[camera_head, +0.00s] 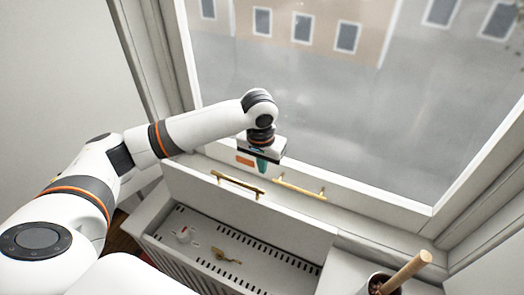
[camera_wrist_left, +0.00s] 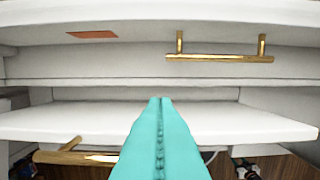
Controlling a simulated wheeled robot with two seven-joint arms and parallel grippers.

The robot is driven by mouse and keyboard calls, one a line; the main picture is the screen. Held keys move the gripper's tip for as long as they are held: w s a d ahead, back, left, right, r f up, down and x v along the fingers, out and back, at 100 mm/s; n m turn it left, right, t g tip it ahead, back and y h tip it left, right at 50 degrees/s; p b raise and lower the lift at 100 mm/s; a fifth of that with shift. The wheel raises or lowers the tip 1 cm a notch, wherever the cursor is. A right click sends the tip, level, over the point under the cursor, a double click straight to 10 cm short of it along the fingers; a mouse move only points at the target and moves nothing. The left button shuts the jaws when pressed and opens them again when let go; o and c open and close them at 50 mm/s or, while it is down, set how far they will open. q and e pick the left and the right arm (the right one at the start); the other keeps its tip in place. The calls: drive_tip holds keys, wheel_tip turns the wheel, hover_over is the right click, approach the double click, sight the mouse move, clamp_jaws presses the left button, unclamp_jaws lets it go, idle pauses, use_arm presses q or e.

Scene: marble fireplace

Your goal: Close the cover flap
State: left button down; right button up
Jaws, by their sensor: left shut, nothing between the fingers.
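The cover flap (camera_head: 285,222) is a long white panel standing raised along the back of the open white radiator cover. A brass bar handle (camera_head: 238,186) sits at its upper edge. In the left wrist view the flap (camera_wrist_left: 255,128) crosses the lower part, with its handle (camera_wrist_left: 70,153) at lower left. My left gripper (camera_head: 262,165) has teal fingers, shut and empty, pointing down just behind the flap's top edge, on the window side. The fingers (camera_wrist_left: 160,125) also fill the middle of the wrist view; I cannot tell whether they touch the flap. My right gripper is not in view.
A second brass handle (camera_head: 299,188) is on the window's lower frame, close to the gripper, beside an orange patch (camera_head: 245,161). Inside the cover are a white knob (camera_head: 184,234) and a brass piece (camera_head: 224,256). A pot with a wooden stick (camera_head: 405,272) stands at lower right.

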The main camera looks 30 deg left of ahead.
use_arm(q)
drive_tip(key=s, duration=0.1)
drive_tip(key=s+f+p, duration=0.1)
drive_tip(key=s+p, duration=0.1)
drive_tip(key=shift+s+d+f, duration=0.15)
drive_tip(key=shift+s+f, duration=0.15)
drive_tip(key=shift+f, duration=0.1)
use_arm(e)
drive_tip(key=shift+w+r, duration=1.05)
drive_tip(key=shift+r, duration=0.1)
use_arm(q)
drive_tip(key=shift+w, duration=0.1)
